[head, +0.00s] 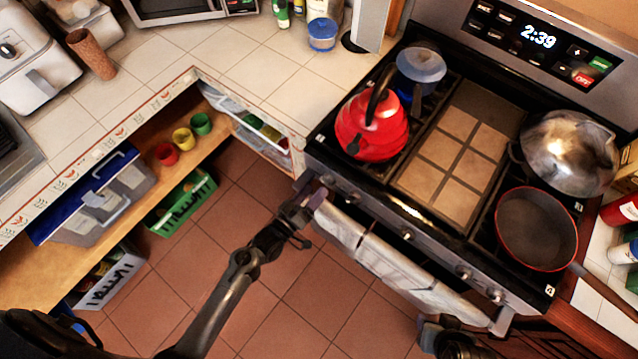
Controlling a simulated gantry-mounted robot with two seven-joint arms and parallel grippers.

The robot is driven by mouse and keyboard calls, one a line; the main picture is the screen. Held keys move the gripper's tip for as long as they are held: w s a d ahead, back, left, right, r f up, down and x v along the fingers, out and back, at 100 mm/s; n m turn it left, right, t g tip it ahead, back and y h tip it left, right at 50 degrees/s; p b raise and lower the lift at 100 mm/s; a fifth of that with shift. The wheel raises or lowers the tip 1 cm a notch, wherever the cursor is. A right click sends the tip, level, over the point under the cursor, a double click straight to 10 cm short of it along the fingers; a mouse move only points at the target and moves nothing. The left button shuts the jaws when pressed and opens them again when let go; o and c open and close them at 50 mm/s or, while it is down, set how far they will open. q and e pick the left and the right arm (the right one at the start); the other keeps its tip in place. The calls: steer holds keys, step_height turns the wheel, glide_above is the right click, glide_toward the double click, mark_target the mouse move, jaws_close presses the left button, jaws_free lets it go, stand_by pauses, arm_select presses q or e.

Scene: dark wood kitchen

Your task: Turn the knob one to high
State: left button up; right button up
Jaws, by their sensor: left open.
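The stove (385,210) stands at the right with a row of knobs along its front panel. The leftmost knob (328,181) is small and sits near the left front corner, partly lost in the dark edge; its setting is too small to read. Other knobs show further right, such as a middle knob (407,235) and a right-hand knob (464,271). My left gripper (308,202) is open in front of the panel's left end, just below the leftmost knob in the picture; I cannot tell whether it touches. My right gripper (452,338) is at the bottom edge, its fingers unclear.
Towels (375,255) hang along the oven front, close to my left gripper. A red kettle (372,125), a red pan (536,228) and a metal wok (570,150) are on the stovetop. An open shelf (160,190) with bins is at left. The tiled floor (290,290) is clear.

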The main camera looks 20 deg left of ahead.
arm_select(q)
steer(key=v, duration=0.6)
stand_by(0.3)
step_height(320, 180, up, 8)
steer(key=s+m+g+y, duration=0.1)
steer(key=s+m+g, duration=0.1)
steer(key=m+g, duration=0.3)
steer(key=s+a+r+m+g+y, duration=0.1)
steer(key=s+a+m+g+y, duration=0.2)
steer(key=s+g, duration=0.8)
step_height(320, 180, up, 26)
steer(key=s+t+p, duration=0.1)
steer(key=t+p, duration=0.1)
steer(key=p, duration=2.4)
steer(key=shift+s+r, duration=0.2)
steer(key=shift+s, duration=0.2)
